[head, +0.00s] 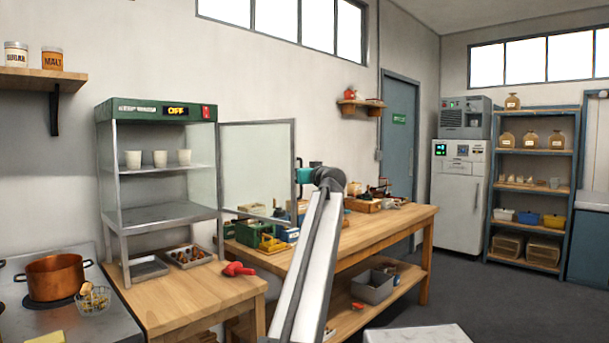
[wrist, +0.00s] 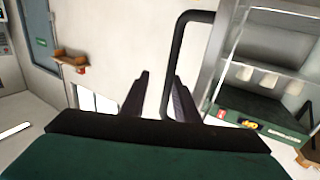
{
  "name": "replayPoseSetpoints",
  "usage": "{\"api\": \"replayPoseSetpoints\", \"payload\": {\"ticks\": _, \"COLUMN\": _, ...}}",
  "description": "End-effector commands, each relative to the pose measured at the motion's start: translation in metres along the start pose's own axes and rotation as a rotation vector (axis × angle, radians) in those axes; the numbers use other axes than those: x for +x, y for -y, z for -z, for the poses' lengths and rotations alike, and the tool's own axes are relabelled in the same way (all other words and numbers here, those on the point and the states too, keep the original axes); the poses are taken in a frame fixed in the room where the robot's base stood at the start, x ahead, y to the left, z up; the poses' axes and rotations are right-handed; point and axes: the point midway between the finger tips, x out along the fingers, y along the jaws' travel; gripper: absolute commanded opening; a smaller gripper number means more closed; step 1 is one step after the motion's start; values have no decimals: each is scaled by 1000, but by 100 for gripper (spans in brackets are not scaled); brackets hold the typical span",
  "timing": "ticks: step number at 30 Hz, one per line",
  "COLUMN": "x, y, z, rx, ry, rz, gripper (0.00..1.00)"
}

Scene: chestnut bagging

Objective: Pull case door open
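The case (head: 160,115) has a green top with a lit OFF sign and stands on the wooden counter. Its glass door (head: 256,165) is swung open to the right, hinged at the case's right side. The door's dark bar handle (wrist: 180,55) shows in the wrist view, at the door's free edge. My gripper (wrist: 160,95) is open, with the bar running between its two fingers, closer to the right finger. In the head view my gripper (head: 308,174) is at the door's free edge, partly hidden by my arm.
Several white cups (head: 160,158) stand on the case's shelf. A red tool (head: 238,269) lies at the counter's right edge. A cluttered workbench (head: 375,232) stands behind the door and my arm. A copper pot (head: 55,278) is on the stove at left.

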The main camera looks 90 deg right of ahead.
Motion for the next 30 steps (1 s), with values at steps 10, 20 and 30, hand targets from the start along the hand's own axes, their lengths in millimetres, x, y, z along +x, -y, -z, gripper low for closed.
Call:
{"api": "replayPoseSetpoints", "payload": {"ticks": 10, "x": -10, "y": 0, "z": 0, "rx": 0, "ry": -1, "rz": 0, "gripper": 28}}
{"api": "replayPoseSetpoints", "payload": {"ticks": 20, "x": -47, "y": 0, "z": 0, "rx": 0, "ry": -2, "rz": -1, "gripper": 28}}
{"api": "replayPoseSetpoints", "payload": {"ticks": 30, "x": -90, "y": 1, "z": -1, "rx": 0, "ry": 0, "rz": 0, "gripper": 28}}
